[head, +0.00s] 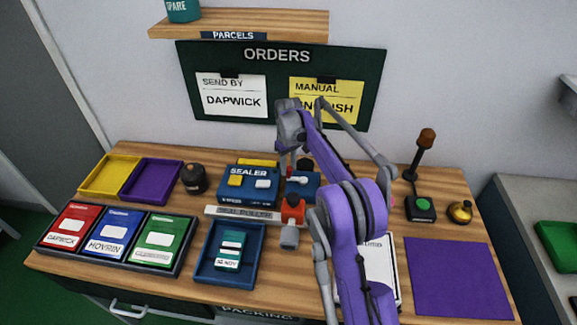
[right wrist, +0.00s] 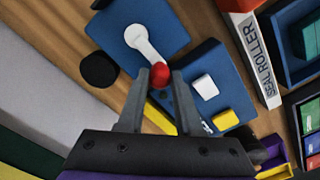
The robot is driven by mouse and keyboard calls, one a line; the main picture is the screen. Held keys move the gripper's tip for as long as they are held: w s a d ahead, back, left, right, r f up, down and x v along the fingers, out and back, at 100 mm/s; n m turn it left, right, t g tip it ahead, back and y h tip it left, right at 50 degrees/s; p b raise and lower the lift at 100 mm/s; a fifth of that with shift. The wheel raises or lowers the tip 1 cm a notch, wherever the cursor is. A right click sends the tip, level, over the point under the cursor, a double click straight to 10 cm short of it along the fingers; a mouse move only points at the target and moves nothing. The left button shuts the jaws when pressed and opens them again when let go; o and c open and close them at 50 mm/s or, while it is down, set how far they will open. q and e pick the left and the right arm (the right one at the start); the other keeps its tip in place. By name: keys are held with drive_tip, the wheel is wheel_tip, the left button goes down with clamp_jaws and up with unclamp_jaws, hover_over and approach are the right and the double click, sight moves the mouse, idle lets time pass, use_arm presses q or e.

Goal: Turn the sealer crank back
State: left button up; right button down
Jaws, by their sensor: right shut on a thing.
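The blue sealer (head: 248,184) stands at the middle of the bench, with a yellow and a white button on top. It also shows in the right wrist view (right wrist: 207,62). Its crank is a white arm (right wrist: 146,43) on a blue plate, ending in a red knob (right wrist: 160,74). My right gripper (right wrist: 159,86) is shut on the red knob, one finger on each side. In the head view my right gripper (head: 289,165) points down at the sealer's right part, and my arm hides some of it. My left gripper is not in view.
A blue tray (head: 203,270) holds a teal packet. A dark jar (head: 194,178) stands left. A purple mat (head: 460,278) lies clear at right.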

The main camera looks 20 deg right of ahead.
idle(0.3)
drive_tip(key=c, duration=0.6)
unclamp_jaws()
drive_tip(key=shift+s, duration=0.1)
drive_tip(key=shift+r, duration=0.1)
wheel_tip(320, 180, up, 11)
drive_tip(key=shift+f+p, duration=0.15)
drive_tip(key=shift+p, duration=0.3)
